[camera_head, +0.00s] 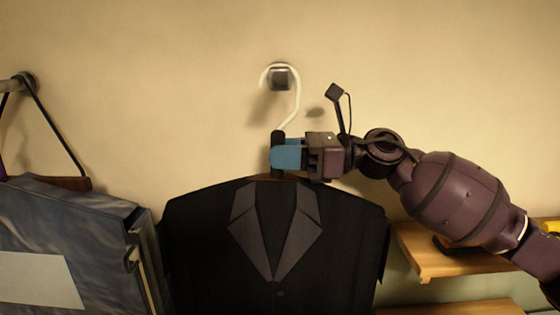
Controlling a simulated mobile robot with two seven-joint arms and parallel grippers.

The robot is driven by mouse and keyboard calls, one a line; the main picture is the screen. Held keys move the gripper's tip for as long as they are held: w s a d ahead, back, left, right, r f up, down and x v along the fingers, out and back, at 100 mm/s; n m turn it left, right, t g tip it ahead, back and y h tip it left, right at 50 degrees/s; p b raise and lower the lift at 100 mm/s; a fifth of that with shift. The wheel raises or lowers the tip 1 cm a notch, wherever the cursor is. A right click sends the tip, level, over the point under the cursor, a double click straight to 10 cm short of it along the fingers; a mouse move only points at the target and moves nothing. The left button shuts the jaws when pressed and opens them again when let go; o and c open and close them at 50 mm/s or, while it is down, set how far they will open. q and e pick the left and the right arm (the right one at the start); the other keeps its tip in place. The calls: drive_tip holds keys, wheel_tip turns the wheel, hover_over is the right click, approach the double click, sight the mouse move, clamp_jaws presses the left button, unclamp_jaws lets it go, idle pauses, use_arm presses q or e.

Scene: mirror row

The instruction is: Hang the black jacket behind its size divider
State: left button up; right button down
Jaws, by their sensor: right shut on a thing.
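The black jacket (195,240) hangs upright, front toward me, with grey lapels, on a hanger with a white hook (297,95). My right gripper (284,155), with blue fingers, comes in from the right and is shut on the hanger's dark neck just above the collar. I cannot make out a size divider. My left gripper is not in view.
At the left, a metal fitting (26,80) is on the wall, with dark straps below it. A large grey-blue panel-like object (65,220) stands close to the jacket's left side. A wooden shelf (440,262) is at the lower right, under my right arm. The upper wall is bare.

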drive_tip(key=shift+f, duration=0.2)
drive_tip(key=shift+s+r, duration=0.1)
drive_tip(key=shift+r, duration=0.8)
idle(0.7)
drive_tip(key=shift+f, duration=0.2)
